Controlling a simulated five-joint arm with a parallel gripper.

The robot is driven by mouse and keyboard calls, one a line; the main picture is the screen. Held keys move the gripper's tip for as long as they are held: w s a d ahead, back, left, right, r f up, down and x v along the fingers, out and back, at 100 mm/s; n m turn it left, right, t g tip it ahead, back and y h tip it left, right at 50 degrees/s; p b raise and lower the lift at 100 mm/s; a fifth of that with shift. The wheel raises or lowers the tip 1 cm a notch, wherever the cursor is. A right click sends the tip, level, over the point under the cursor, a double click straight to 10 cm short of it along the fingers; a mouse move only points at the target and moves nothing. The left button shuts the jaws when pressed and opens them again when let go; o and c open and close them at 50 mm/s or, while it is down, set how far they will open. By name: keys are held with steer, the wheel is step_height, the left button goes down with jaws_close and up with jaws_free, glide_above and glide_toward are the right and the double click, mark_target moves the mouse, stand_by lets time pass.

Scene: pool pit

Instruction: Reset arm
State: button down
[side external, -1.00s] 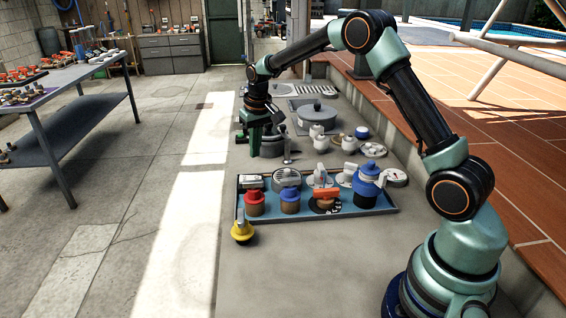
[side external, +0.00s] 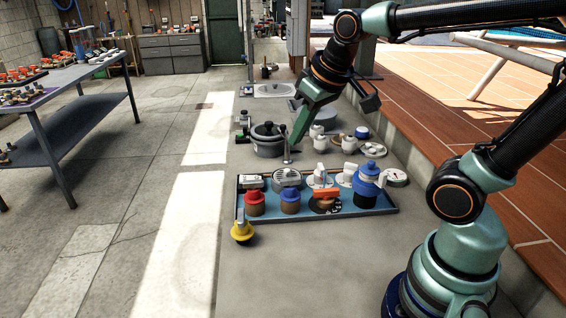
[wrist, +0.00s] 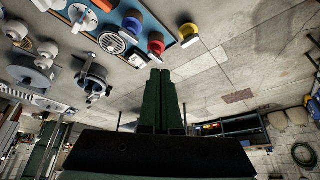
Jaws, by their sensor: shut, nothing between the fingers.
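My gripper (side external: 297,138) is shut and empty. In the side external view its green fingers point down, above the ledge behind the blue tray. A dark round pot-like part with a lid (side external: 267,140) stands just left of the fingertips. In the wrist view my gripper (wrist: 163,75) shows two dark green fingers pressed together, with the dark round part (wrist: 92,78) to their left. From these frames I cannot tell whether the fingers touch anything.
A blue tray (side external: 382,208) holds red, blue and orange-topped parts. A yellow-based part (side external: 242,231) stands at its front left corner. White fittings (side external: 349,143) stand behind the tray. A brick step (side external: 480,150) runs along the right. The ledge's front is clear.

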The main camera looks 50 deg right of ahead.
steer(key=shift+s+a+f+t, duration=0.1)
steer(key=shift+s+a+f, duration=0.1)
steer(key=shift+s, duration=0.4)
steer(key=shift+s+a+f+t, duration=0.1)
steer(key=shift+s+f, duration=0.05)
steer(key=shift+s, duration=0.5)
steer(key=shift+s+a+f+t, duration=0.1)
steer(key=shift+s+a+f, duration=0.1)
steer(key=shift+s, duration=0.4)
